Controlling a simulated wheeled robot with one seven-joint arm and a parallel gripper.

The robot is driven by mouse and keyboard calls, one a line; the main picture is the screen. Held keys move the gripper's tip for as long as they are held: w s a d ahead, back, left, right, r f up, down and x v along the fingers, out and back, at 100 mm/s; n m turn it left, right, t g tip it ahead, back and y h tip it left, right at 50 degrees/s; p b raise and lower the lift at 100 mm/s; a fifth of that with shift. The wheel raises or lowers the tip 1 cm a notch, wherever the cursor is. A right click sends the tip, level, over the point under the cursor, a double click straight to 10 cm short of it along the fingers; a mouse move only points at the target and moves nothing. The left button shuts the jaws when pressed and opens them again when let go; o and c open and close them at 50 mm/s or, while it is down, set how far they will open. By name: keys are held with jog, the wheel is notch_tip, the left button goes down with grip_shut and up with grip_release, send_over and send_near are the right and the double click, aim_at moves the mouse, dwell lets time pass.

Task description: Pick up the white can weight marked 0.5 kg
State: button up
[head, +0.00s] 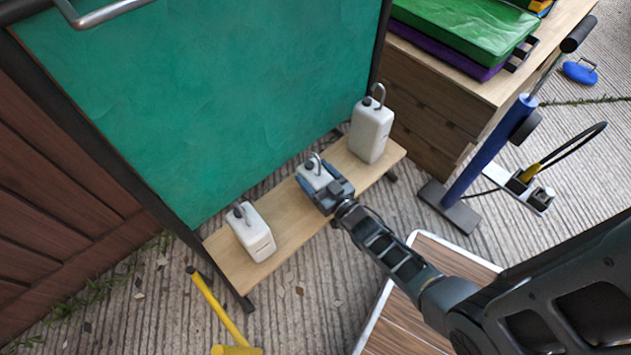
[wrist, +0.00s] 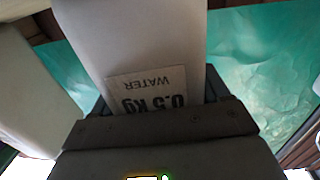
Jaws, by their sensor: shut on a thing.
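The white can weight marked 0.5 kg (wrist: 140,45) fills the middle of the wrist view, its label reading "WATER 0.5 kg" upside down. In the head view the same can (head: 314,174) is the middle one of three on a wooden shelf board (head: 280,222), with a wire handle on top. My gripper (head: 328,192) is shut on this can. The fingertips are mostly hidden by the gripper body and the can. I cannot tell whether the can touches the board.
A smaller-looking white can (head: 251,232) stands to the left and a taller one (head: 371,130) to the right on the board. A green panel (head: 200,90) rises behind. A yellow mallet (head: 222,318) lies front left. A blue post (head: 490,150) stands right.

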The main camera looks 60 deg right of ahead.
jog(key=shift+c, duration=0.7)
jog(key=shift+r, duration=0.1)
